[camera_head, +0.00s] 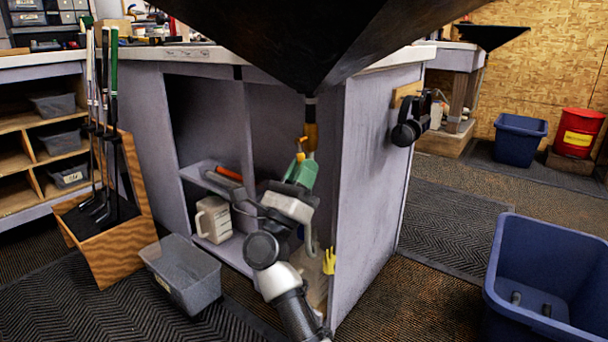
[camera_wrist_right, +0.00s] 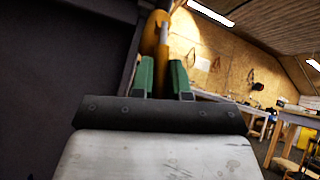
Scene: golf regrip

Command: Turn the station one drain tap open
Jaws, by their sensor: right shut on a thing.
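The dark funnel-shaped drain basin (camera_head: 330,40) hangs at the top centre of the head view. Its brass-coloured drain tap (camera_head: 311,132) sits below the basin's lowest point, with a small orange-yellow part (camera_head: 300,143) beside it. My right gripper (camera_head: 302,160) has green fingers and reaches up from below, shut on the tap's handle. In the right wrist view, the yellow tap (camera_wrist_right: 154,35) rises just beyond the green fingers (camera_wrist_right: 162,70). The grasped part is mostly hidden between the fingers, so the handle's angle is unclear. My left gripper is not in view.
A grey cabinet side panel (camera_head: 372,190) stands close to the right of my arm. A shelf with a white jug (camera_head: 213,219) is at left. A grey bin (camera_head: 180,270), a golf-club rack (camera_head: 108,240) and a large blue bin (camera_head: 545,270) stand on the floor.

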